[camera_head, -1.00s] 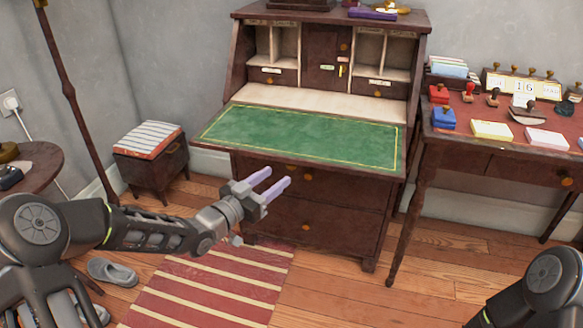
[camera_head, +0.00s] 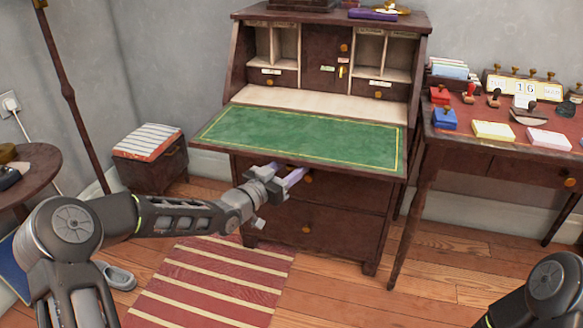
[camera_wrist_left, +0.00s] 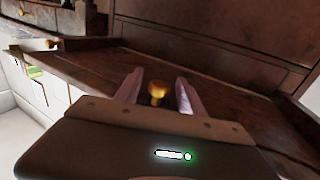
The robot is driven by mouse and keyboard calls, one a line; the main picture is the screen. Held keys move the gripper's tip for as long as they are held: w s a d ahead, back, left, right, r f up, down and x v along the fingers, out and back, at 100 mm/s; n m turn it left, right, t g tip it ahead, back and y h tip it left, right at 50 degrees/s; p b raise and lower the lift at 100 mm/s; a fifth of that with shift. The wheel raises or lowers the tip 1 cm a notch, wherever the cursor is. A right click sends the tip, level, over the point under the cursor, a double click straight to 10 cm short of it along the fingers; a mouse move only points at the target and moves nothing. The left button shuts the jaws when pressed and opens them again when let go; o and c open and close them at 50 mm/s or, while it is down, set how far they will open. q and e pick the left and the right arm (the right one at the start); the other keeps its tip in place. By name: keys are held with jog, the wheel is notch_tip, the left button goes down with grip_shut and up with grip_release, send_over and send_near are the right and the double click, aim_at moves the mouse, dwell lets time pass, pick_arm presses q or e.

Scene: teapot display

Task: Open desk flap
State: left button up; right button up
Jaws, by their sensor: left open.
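The desk flap (camera_head: 300,137) is folded down and lies flat, its green leather panel with a gold line facing up. My left gripper (camera_head: 289,170) is open just below the flap's front edge, in front of the upper drawer. In the left wrist view a brass knob (camera_wrist_left: 157,91) shows between the two open fingers of my left gripper (camera_wrist_left: 157,84). I cannot tell whether the fingers touch it. My right gripper is out of view.
The lower drawer has a brass knob (camera_head: 306,229). A side desk (camera_head: 500,163) with stamps and pads stands at the right. A stool (camera_head: 150,170) stands at the left. A striped rug (camera_head: 215,280) lies on the floor in front.

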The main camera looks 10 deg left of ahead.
pick_arm(q)
jog(key=shift+c, duration=0.4)
grip_shut()
dwell(0.9)
